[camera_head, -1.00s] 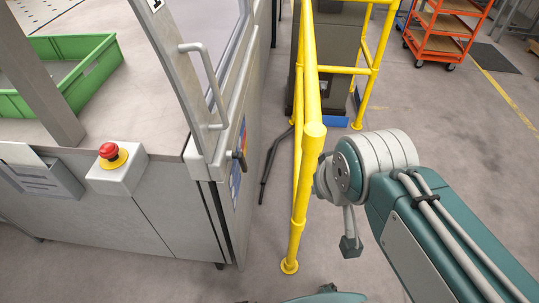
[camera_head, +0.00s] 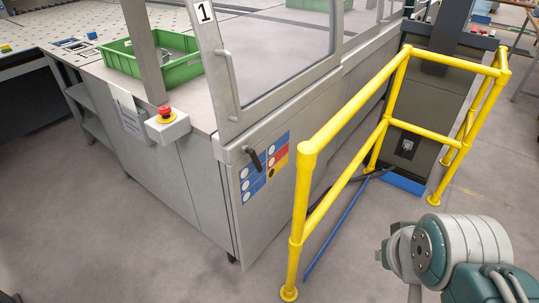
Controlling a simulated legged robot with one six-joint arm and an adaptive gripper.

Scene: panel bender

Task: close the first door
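The first door is a grey-framed clear panel marked with a "1" label (camera_head: 205,12), on the side of the machine that faces the yellow railing. A vertical grey bar handle (camera_head: 229,76) is fixed to its near upright. A black lever (camera_head: 253,158) sits below it, at the top of the side panel. I cannot tell from this angle how far the door stands open. My arm is at the lower right, beyond the railing from the door, and touches nothing there. My gripper's fingers are out of the picture below the wrist.
A yellow railing (camera_head: 343,122) stands between my arm and the machine. A red emergency button (camera_head: 166,111) juts from the machine's front. A green crate (camera_head: 185,68) lies on the worktop. A dark cabinet (camera_head: 433,100) stands behind the railing. The floor at the front left is clear.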

